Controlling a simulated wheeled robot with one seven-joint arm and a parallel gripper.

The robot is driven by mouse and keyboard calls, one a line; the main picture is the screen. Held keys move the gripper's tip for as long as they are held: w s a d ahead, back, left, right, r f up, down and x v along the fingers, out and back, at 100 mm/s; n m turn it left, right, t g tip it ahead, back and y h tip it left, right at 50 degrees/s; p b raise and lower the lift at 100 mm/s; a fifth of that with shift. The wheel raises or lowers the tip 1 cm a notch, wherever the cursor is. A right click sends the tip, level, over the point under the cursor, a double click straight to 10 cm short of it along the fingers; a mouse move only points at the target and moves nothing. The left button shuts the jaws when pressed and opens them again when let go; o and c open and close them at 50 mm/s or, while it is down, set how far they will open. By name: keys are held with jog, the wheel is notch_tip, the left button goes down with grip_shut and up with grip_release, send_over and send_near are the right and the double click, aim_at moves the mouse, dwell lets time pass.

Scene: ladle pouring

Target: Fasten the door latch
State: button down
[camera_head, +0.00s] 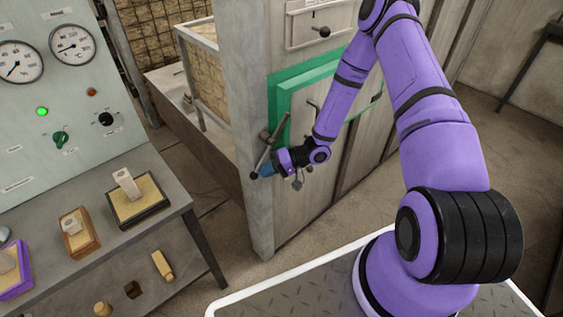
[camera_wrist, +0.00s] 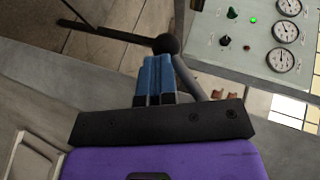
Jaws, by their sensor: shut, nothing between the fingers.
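The door (camera_head: 335,120) is a grey panel with a green border, set in a grey cabinet wall. I cannot tell whether it sits fully closed. The latch lever (camera_head: 264,153) is a grey rod at the door's left edge, slanting down to a dark ball end. My gripper (camera_head: 266,171) is shut and empty, with blue fingers beside the lever's lower end. In the wrist view, the fingertips (camera_wrist: 158,59) lie just below the black ball (camera_wrist: 165,43). A rod (camera_wrist: 188,77) runs down behind them to the right. Whether the fingers touch the ball is unclear.
A grey post (camera_head: 245,110) stands just left of the latch. A control panel (camera_head: 55,90) with gauges and a table (camera_head: 170,205) with small trays are at the left. A small upper hatch (camera_head: 320,30) has a dark knob. Floor shows between table and cabinet.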

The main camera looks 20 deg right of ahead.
aim_at(257, 170)
jog(key=a+r+m+y, duration=0.1)
jog(key=y, duration=0.1)
jog(key=s+a+r+y, duration=0.1)
jog(key=a+y, duration=0.1)
jog(key=shift+r+m, duration=0.2)
jog(key=shift+m, duration=0.2)
jog(key=shift+s+a+r+m+t+y, duration=0.1)
jog(key=shift+a+r+m+t+y, duration=0.25)
jog(key=shift+r+m+y, duration=0.3)
jog(key=shift+s+a+r+m+t+y, duration=0.15)
jog(key=shift+a+r+m+t+y, duration=0.25)
jog(key=shift+r+y, duration=0.45)
jog(key=shift+s+a+r+m+t+y, duration=0.1)
jog(key=shift+a+r+m+t+y, duration=0.2)
jog(key=shift+r+m+y, duration=0.45)
jog(key=shift+t, duration=0.25)
